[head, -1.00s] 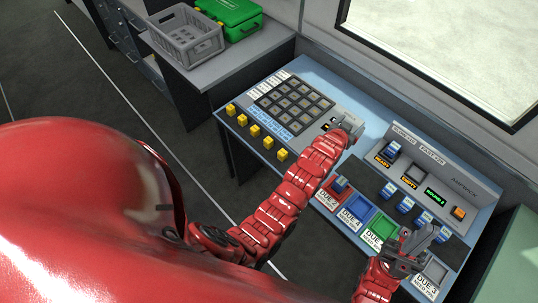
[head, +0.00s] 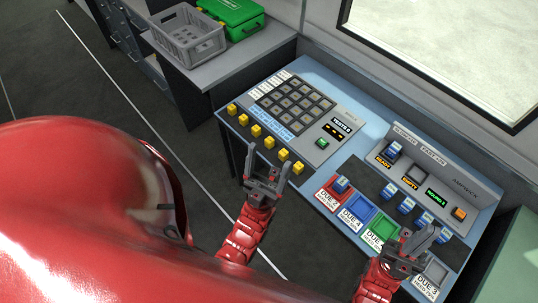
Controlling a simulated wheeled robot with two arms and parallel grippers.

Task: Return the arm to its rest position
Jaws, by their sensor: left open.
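My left gripper (head: 267,178) is open and empty. Its fingers point up the picture, in front of the keypad panel's near edge and close to the yellow pegs. My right gripper (head: 415,242) is at the lower right, over the front of the desk by the coloured trays. Its fingers look apart, with nothing clearly between them. The keypad panel (head: 322,152) shows a small lit display and a green button.
Several yellow pegs (head: 256,131) line the desk's front edge. Red (head: 330,198), blue (head: 358,207) and green (head: 382,226) trays sit to the right, with a blue block (head: 341,184) at the red one. A grey crate (head: 187,37) and green case (head: 229,12) stand at the back.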

